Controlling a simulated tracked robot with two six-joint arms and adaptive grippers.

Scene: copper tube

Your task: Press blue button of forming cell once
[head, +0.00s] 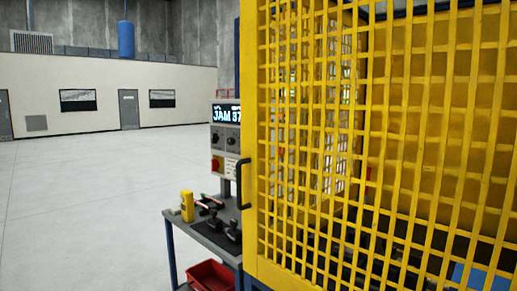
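The forming cell stands on the right behind a yellow mesh guard door (252,150) with a dark vertical handle (243,184). Its control panel (226,145) is at the left edge of the door, partly hidden by it. The panel's display (227,114) reads "JAM 37", cut off at the right. I cannot make out a blue button on the visible part of the panel. Neither of my grippers is in view.
A grey bench (205,232) below the panel holds a yellow device (187,206), a copper-coloured piece and dark tools (232,231). A red bin (211,276) is underneath. Open grey floor (90,210) lies to the left, before a white wall with doors.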

